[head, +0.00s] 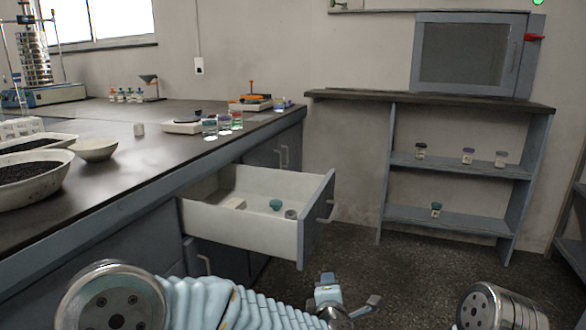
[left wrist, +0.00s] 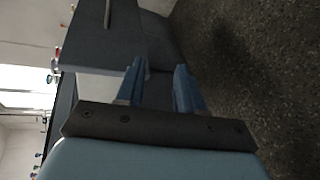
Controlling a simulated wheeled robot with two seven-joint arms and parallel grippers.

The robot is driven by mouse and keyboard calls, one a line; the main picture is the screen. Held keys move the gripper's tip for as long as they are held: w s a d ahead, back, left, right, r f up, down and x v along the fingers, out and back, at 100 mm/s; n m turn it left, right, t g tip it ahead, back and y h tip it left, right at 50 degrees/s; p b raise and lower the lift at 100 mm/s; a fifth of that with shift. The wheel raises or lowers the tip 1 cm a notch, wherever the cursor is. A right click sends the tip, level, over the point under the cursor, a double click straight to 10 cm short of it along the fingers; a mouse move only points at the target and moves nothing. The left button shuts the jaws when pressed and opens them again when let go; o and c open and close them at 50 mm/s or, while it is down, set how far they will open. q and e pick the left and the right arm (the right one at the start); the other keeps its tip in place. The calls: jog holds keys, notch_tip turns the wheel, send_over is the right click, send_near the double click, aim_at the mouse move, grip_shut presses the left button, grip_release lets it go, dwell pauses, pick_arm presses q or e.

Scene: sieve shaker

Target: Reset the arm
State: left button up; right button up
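My left arm reaches across the bottom of the head view. Its gripper (head: 350,293) is empty, with its fingers apart, low over the floor and in front of the open drawer (head: 240,232). In the left wrist view the two blue fingers of my left gripper (left wrist: 160,80) stand apart with nothing between them. A grey drawer front with a bar handle shows beyond them, not touching. A round metal end of my right arm shows at the lower right of the head view; its gripper is out of view.
The drawer juts out from the dark-topped bench (head: 150,160) and holds a teal-lidded jar (head: 276,204) and other small items. Bowls, jars and a sieve stack (head: 33,55) stand on the bench. A shelf unit (head: 460,190) with several jars stands behind. The floor (head: 400,275) between is clear.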

pick_arm(q)
jog(key=s+a+f+m+g+p, duration=0.1)
jog(key=a+f+m+g, duration=0.2)
jog(key=f, duration=0.4)
jog(key=s+a+f+m+g+h+p, duration=0.1)
jog(key=s+a+f+m, duration=0.1)
jog(key=a+f+m, duration=0.3)
jog(key=s+a+f+m+g+p, duration=0.1)
jog(key=a+f+m+g, duration=0.15)
jog(key=f, duration=0.55)
jog(key=s+a+f+m+g+p, duration=0.1)
jog(key=s+a+f+m+g, duration=0.1)
jog(key=s, duration=0.4)
jog(key=s+a+f+m+g+h, duration=0.1)
jog(key=s+a+f+m+g, duration=0.1)
jog(key=s, duration=0.5)
jog(key=s+a+f+m+g+p, duration=0.1)
jog(key=s+a+f+m+g, duration=0.1)
jog(key=s+a+f, duration=0.3)
jog(key=shift+s+a+f+m+g+p, duration=0.15)
jog(key=shift+s+f+m+g+p, duration=0.2)
jog(key=shift+s+f+g, duration=0.5)
jog(key=shift+s+h, duration=0.25)
jog(key=shift+h, duration=0.05)
